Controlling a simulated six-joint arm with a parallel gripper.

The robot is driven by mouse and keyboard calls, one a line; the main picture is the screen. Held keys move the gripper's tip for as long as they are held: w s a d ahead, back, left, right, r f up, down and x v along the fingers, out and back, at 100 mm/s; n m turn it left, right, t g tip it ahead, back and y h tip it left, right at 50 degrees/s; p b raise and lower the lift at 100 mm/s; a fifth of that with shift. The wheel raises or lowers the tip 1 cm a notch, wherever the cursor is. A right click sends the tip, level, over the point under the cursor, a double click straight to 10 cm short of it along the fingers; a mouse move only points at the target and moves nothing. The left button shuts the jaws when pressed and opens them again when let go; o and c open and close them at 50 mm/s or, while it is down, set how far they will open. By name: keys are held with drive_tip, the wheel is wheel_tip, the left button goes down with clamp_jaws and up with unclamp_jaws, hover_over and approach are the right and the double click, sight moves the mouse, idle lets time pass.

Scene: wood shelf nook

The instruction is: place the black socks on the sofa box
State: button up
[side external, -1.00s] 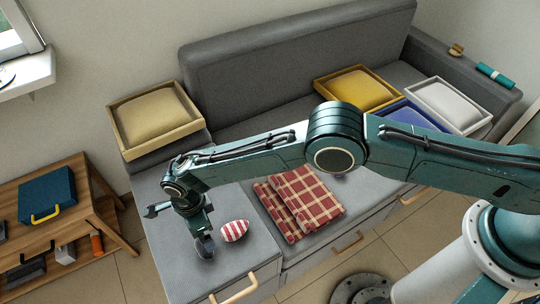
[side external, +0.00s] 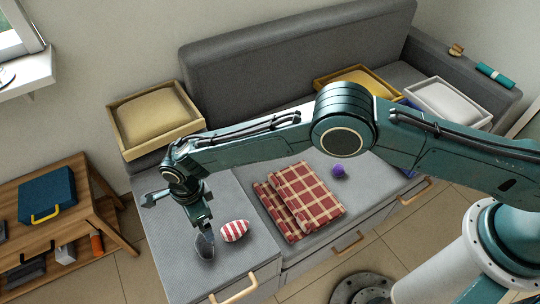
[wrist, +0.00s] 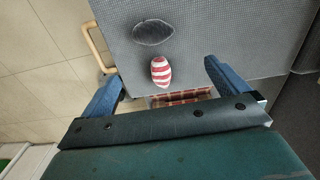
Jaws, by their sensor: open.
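The black socks, a dark grey oval bundle (side external: 205,246), lie on the grey top of the sofa box (side external: 170,238), the left sofa section with a wooden handle at its front. In the wrist view the socks (wrist: 153,31) rest flat on the grey fabric (wrist: 235,30), beyond the fingers. My gripper (side external: 202,219) is just above the socks in the side view. In the wrist view its two blue fingers are wide apart with nothing held between them.
A red-and-white striped bundle (side external: 235,230) lies right of the socks. A folded red plaid cloth (side external: 300,200) and a purple ball (side external: 338,171) are on the seat to the right. A tray with a beige cushion (side external: 155,115) stands behind. A wooden table (side external: 100,200) is at left.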

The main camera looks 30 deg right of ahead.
drive_tip(key=w+d+r+n, duration=0.2)
drive_tip(key=d+r, duration=0.4)
drive_tip(key=r, duration=0.3)
drive_tip(key=w+d+r+n+t, duration=0.1)
drive_tip(key=d+r+n, duration=0.1)
drive_tip(key=d+r, duration=0.45)
drive_tip(key=w+d+r+n, duration=0.2)
drive_tip(key=d+r, duration=0.2)
drive_tip(key=r, duration=0.6)
drive_tip(key=s+d+r+n+t+y, duration=0.15)
drive_tip(key=s+d+r+n, duration=0.4)
drive_tip(key=d+r, duration=0.75)
drive_tip(key=s+d+n+t+h, duration=0.1)
drive_tip(key=s+d+n, duration=0.2)
drive_tip(key=s+d, duration=0.5)
drive_tip(key=s+d+n+t, duration=0.2)
drive_tip(key=s+d, duration=0.6)
drive_tip(key=s, duration=0.8)
drive_tip(key=shift+s+d+n+h, duration=0.2)
drive_tip(key=shift+s+n+h, duration=0.15)
drive_tip(key=shift+n, duration=0.2)
